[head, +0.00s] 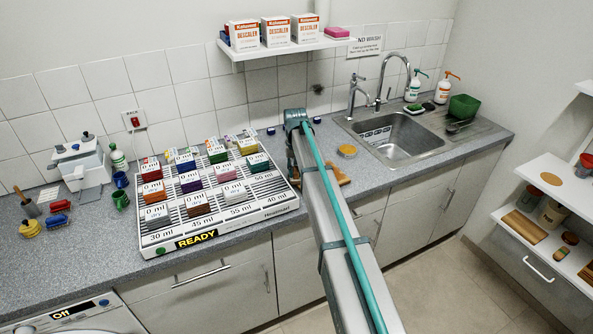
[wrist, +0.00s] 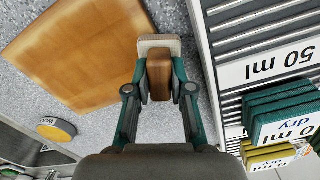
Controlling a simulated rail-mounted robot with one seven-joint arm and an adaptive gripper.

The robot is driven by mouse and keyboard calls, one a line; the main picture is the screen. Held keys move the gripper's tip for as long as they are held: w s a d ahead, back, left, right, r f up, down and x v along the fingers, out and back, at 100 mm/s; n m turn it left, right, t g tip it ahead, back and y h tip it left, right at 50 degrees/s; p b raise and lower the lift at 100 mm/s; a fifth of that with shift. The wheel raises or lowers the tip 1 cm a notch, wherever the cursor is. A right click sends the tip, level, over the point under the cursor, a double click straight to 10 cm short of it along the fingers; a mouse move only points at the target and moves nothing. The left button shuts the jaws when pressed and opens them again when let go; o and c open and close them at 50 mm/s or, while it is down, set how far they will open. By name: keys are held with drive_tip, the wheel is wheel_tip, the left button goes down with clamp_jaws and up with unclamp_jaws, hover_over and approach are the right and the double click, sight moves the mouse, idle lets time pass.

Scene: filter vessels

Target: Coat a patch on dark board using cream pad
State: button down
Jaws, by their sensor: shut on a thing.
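My gripper (wrist: 159,82) is shut on the brown wooden handle (wrist: 160,68) of a pad. The cream pad (wrist: 146,42) shows at the handle's far end, in the wrist view. A flat tan-orange wooden board (wrist: 75,50) lies on the counter left of the pad; it looks lighter than dark. The pad's left edge is close to the board's right edge; I cannot tell whether they touch. Part of the board (head: 342,178) shows in the head view beside my arm, which hides the rest and the gripper. I cannot make out a separately coated patch.
A round yellow tin (head: 347,151) stands near the board, left of the sink (head: 395,138). A slatted rack (head: 275,201) with several coloured boxes stands left of my arm, close to the gripper's right in the wrist view.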

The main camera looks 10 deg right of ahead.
wheel_tip(320, 180, up, 2)
drive_tip(key=shift+w+r, duration=0.1)
drive_tip(key=shift+r, duration=0.05)
drive_tip(key=shift+d+r+p, duration=0.25)
drive_tip(key=shift+r+p, duration=0.3)
drive_tip(key=shift+r, duration=0.1)
drive_tip(key=shift+a+r+p, duration=0.1)
drive_tip(key=shift+r+p, duration=0.8)
drive_tip(key=shift+r, duration=1.25)
drive_tip(key=shift+f, duration=0.1)
